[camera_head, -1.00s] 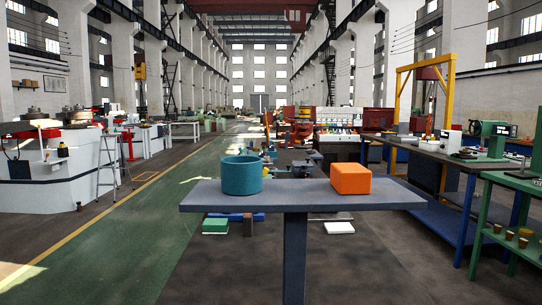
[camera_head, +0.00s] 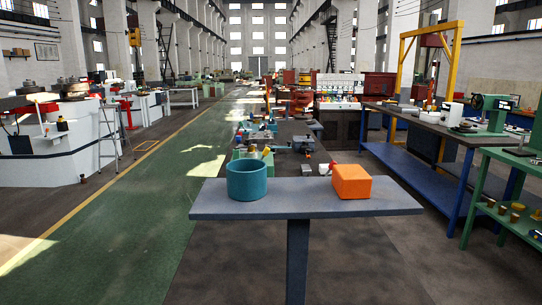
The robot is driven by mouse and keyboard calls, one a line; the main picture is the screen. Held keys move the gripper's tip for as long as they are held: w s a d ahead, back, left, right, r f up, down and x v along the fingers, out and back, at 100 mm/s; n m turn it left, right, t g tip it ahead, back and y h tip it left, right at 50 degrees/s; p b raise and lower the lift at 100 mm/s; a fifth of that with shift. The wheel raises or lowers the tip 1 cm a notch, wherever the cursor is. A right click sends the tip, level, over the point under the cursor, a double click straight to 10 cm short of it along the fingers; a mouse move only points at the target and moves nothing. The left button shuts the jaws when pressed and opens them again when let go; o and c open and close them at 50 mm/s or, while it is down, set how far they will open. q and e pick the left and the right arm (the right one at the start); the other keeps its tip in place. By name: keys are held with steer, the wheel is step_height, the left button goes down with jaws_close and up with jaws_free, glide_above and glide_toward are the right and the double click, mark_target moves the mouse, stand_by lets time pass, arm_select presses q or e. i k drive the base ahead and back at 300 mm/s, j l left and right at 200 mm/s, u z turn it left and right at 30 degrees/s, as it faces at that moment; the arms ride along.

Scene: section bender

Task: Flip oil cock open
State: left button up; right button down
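I cannot make out an oil cock in the camera_head view. At the left stands a large white machine (camera_head: 40,152) with a dark band near its base. Round brown and metallic parts (camera_head: 74,89) and red parts sit on its top. A small dark-and-yellow item (camera_head: 62,124) shows on its side, too small to identify. Neither of my grippers is in view, and I see no contact with any object.
A grey T-shaped stand (camera_head: 300,196) is close in front, bearing a teal open cylinder (camera_head: 247,180) and an orange block (camera_head: 352,182). A stepladder (camera_head: 108,135) stands beside the white machine. Workbenches (camera_head: 430,130) line the right. The green floor lane (camera_head: 150,205) looks clear.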

mark_target(266, 151)
steer(key=i+j, duration=0.3)
steer(key=j, duration=0.15)
steer(key=i+j, duration=0.3)
steer(key=j, duration=0.15)
steer(key=i+j, duration=0.3)
steer(key=j, duration=0.2)
steer(key=i+j+z, duration=0.1)
steer(key=i+j, duration=0.15)
steer(key=j, duration=0.2)
steer(key=i+j, duration=0.3)
steer(key=j, duration=0.2)
steer(key=i+j, duration=0.25)
steer(key=j, duration=0.2)
steer(key=i+j, duration=0.3)
steer(key=j, duration=0.2)
steer(key=i+j, duration=0.3)
steer(key=j, duration=0.2)
steer(key=l+z, duration=0.05)
